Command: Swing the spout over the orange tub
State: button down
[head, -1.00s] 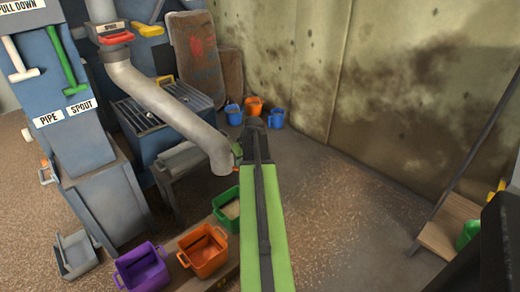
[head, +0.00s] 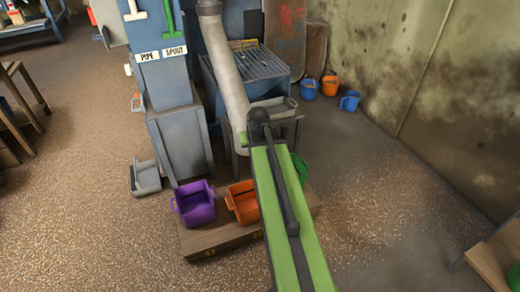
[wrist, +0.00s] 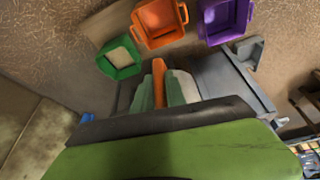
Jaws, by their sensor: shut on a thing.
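The grey spout (head: 228,85) slopes down from the top of the machine. Its lower end is mostly hidden behind my arm. My gripper (wrist: 160,88) is shut on an orange handle (wrist: 158,76), which appears to be the spout's; the head view hides the grip. The orange tub (head: 240,206) stands on a low wooden platform, partly behind my arm; it also shows in the wrist view (wrist: 160,22). In the head view the spout's end appears above and behind the orange tub. I cannot tell whether its mouth is directly over the tub.
A purple tub (head: 194,207) stands left of the orange one. A green tub (wrist: 120,56) with pale contents stands on its other side, mostly hidden in the head view.

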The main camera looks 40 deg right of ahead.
jog(key=shift+w+d, duration=0.15)
jog(key=c, duration=1.4)
grip_release()
jog(key=shift+o, duration=0.2)
